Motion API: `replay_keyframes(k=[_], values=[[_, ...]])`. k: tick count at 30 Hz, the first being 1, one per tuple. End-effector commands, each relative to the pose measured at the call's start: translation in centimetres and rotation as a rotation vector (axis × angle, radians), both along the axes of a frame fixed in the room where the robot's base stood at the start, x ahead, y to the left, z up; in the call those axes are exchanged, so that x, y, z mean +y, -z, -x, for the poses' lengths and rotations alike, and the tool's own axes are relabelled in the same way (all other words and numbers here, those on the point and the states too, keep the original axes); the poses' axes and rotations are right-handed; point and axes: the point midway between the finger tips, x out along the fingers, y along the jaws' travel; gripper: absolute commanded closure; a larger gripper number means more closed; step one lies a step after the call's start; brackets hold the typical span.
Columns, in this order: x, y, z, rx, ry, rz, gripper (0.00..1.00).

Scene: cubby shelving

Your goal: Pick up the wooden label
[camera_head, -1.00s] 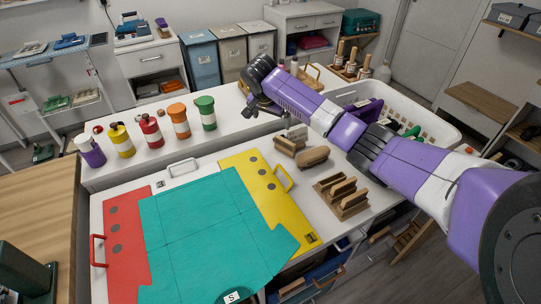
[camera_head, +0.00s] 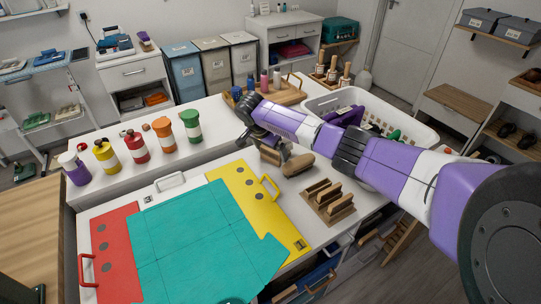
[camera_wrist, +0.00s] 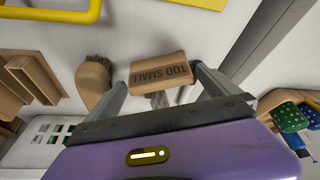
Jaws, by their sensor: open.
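The wooden label (camera_wrist: 150,72) is a small brown block printed "TOO SMALL" in the wrist view. It stands on the white worktop, and in the head view the label (camera_head: 270,156) shows beside the yellow panel. My gripper (camera_wrist: 158,80) is open, with one finger at each side of the label in the wrist view. I cannot tell whether either finger touches it. In the head view the gripper is low over the label and mostly hidden by my wrist.
A wooden brush (camera_wrist: 93,80) lies close beside the label, near one finger. A slotted wooden rack (camera_head: 328,203) stands in front of it and a white basket (camera_head: 430,125) behind right. Coloured bottles (camera_head: 137,147) stand at left.

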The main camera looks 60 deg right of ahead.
Motion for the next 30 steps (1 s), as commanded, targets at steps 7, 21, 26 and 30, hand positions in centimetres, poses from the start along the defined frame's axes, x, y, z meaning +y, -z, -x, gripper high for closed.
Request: replay_keyframes(k=[7, 21, 26, 30], values=[[-0.1, 0.1, 0.0, -0.002, -0.001, 0.001, 0.00], [-0.1, 0.1, 0.0, -0.001, -0.002, 0.001, 0.64], [-0.1, -0.1, 0.0, -0.002, -0.001, 0.001, 0.65], [-0.1, -1.1, -0.1, -0.002, -0.002, 0.001, 0.65]])
